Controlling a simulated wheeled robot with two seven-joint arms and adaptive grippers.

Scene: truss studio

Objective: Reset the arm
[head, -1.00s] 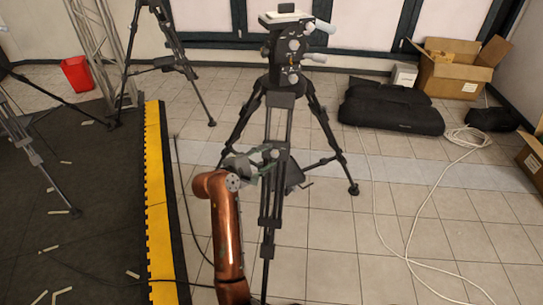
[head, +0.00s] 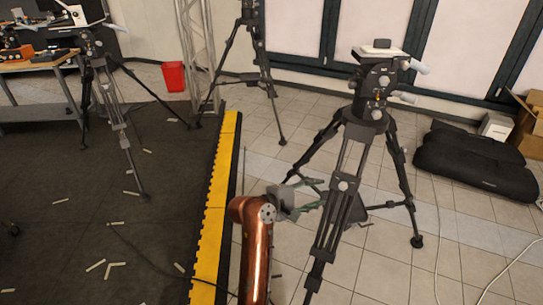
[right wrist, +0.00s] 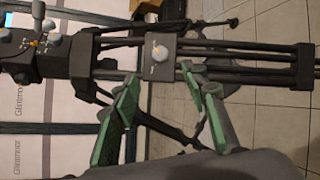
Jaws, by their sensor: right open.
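My right arm, copper-coloured, rises from the bottom of the head view. Its right gripper (head: 318,194) has its green-grey fingers spread apart and nothing between them that it grips. The fingertips point right, toward the front leg of a black tripod (head: 340,205); whether they touch it cannot be told. In the right wrist view the open green fingers of the right gripper (right wrist: 158,76) stand either side of a gap, with the tripod (right wrist: 235,50) lying across the picture just beyond them. My left gripper is not seen.
A red bin (head: 173,76), black bag (head: 475,160) and boxes (head: 495,126) lie farther off. A white cable (head: 510,262) crosses the right floor.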

